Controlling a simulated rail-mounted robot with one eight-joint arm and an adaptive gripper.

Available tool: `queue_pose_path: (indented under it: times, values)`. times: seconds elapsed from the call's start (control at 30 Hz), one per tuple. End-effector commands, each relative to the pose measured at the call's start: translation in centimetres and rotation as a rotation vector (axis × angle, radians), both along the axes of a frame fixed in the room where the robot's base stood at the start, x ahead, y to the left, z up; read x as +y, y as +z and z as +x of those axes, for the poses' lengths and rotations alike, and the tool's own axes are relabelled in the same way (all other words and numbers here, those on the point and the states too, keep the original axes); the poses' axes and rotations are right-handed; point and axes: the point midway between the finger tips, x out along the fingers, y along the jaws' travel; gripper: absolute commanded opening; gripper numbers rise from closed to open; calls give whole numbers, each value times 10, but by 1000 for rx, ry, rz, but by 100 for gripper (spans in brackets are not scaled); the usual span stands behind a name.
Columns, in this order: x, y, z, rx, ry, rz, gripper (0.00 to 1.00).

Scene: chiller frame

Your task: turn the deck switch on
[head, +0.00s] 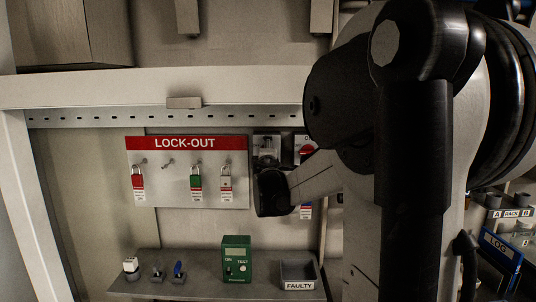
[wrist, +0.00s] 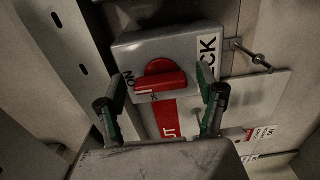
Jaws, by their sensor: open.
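The deck switch (wrist: 125,50) fills the middle of the wrist view, a grey box with a red knob (wrist: 160,75). Its side lettering, partly hidden, ends in "CK". The knob's bar lies roughly across the picture, with "ON" by its left end; a second marking below the bar is partly covered. My gripper (wrist: 161,73) is open, one green-and-black finger on each side of the knob. I see gaps between fingers and bar, but cannot tell their depth relative to the knob. In the head view my arm hides much of this spot.
The LOCK-OUT board (head: 150,172) holds padlocks and tags left of my wrist. A second red knob (head: 306,151) shows beside my arm. Below, a shelf (head: 205,288) carries small items, a green tester (head: 237,260) and a FAULTY bin (head: 299,285). A peg (wrist: 255,58) sticks out near the switch.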

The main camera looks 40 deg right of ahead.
Motion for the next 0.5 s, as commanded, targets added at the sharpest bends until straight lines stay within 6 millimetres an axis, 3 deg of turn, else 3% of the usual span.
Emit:
queue_pose_path:
  times: [0.27,0.5]
  values:
    - [9,0,-10,0,1,0,70]
    - [36,0,-39,0,1,0,70]
